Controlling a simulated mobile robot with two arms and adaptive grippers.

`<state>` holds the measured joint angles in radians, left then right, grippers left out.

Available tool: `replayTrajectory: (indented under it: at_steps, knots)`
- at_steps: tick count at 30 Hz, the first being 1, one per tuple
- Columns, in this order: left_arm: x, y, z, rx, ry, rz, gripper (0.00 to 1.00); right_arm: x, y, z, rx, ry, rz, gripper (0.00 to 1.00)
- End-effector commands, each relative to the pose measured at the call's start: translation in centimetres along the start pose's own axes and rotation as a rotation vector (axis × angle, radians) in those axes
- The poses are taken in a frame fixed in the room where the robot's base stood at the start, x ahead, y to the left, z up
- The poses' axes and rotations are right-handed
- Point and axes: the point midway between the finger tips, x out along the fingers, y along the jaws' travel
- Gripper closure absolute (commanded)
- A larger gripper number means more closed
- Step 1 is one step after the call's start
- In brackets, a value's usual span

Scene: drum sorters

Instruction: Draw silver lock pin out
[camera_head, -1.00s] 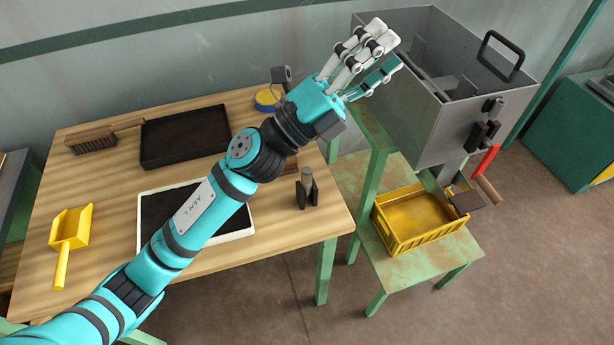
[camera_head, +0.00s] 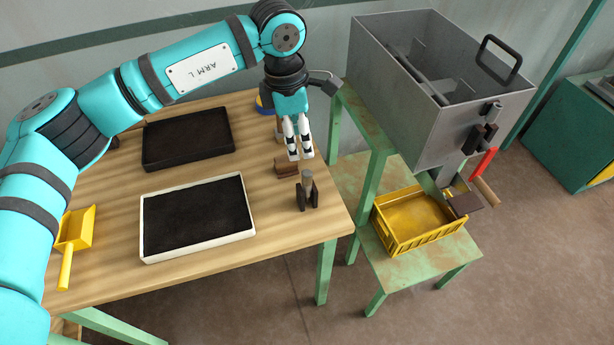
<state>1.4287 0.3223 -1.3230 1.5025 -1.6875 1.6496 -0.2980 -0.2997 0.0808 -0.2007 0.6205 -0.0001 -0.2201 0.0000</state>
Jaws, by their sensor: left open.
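My left gripper (camera_head: 300,156) is open and points down over the right part of the wooden table. Its fingertips are close to a small brown block (camera_head: 286,170), and no object shows between them. Just in front stands a dark bracket (camera_head: 301,198) with a grey upright cylinder (camera_head: 308,181) between its plates. The grey metal hopper (camera_head: 400,95) at the right has dark fittings (camera_head: 484,136) on its front face. I cannot tell for certain which small grey part is the silver lock pin. My right gripper is not in view.
A white-rimmed tray (camera_head: 142,228), a dark tray (camera_head: 190,162) and a yellow scoop (camera_head: 78,230) lie on the table. A red lever (camera_head: 484,163) and a wooden handle (camera_head: 486,192) stick out below the hopper, beside a yellow crate (camera_head: 405,247).

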Motion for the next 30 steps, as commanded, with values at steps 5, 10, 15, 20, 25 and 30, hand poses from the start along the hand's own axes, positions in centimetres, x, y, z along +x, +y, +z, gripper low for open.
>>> replayTrajectory:
  at_steps: [5,10,15,20,25,30]
  knots:
    - [3.7,-0.1,0.1,0.000,0.000,-0.005,0.49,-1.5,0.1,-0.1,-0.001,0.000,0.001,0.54]
    - [6.3,-0.1,0.2,0.001,-0.002,-0.003,0.49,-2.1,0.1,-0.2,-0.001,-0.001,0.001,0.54]
    - [7.4,0.0,0.2,0.001,-0.003,-0.001,0.49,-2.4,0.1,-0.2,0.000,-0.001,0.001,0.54]
    - [9.2,0.3,0.3,0.000,-0.001,-0.005,0.49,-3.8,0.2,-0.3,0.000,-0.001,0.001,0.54]
    - [11.7,0.5,0.3,0.001,-0.003,-0.004,0.49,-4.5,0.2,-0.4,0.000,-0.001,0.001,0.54]
    - [12.4,0.5,0.3,0.001,-0.004,0.000,0.49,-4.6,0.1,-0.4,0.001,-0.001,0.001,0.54]
